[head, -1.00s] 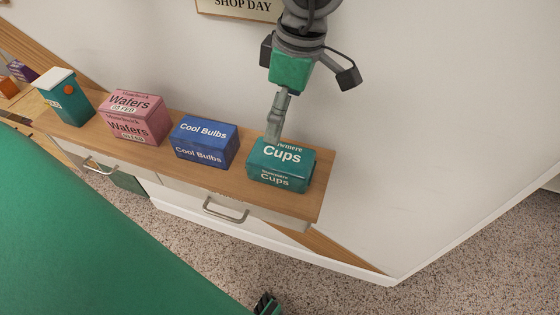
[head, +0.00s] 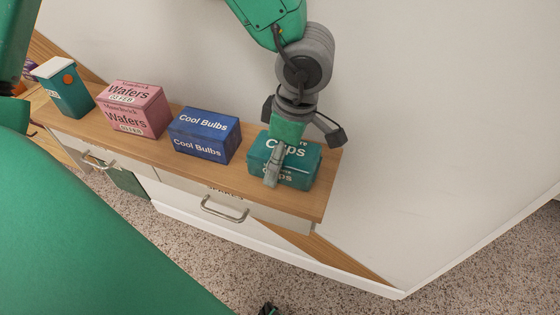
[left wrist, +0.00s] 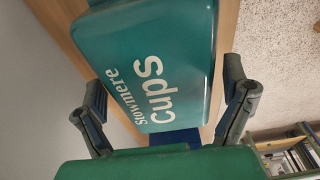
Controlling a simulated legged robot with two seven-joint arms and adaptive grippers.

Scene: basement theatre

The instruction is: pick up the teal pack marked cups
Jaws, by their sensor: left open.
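The teal pack marked Cups (head: 307,165) sits at the right end of the wooden-topped cabinet. It fills much of the left wrist view (left wrist: 150,55), with its lettering turned sideways. My left gripper (head: 303,124) is right over the pack in the head view, pointing down, and hides part of its label. In the left wrist view the two dark fingers of my left gripper (left wrist: 165,85) are spread wide, one to each side of the pack. The gripper is empty; I cannot tell whether a finger touches the pack. I see no right gripper that I can make out.
A blue Cool Bulbs box (head: 205,135) stands just left of the pack, then a pink Wafers box (head: 133,108) and a teal carton with a white top (head: 66,92). The cabinet top (head: 230,178) has a narrow bare front strip. The wall (head: 420,130) rises close behind.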

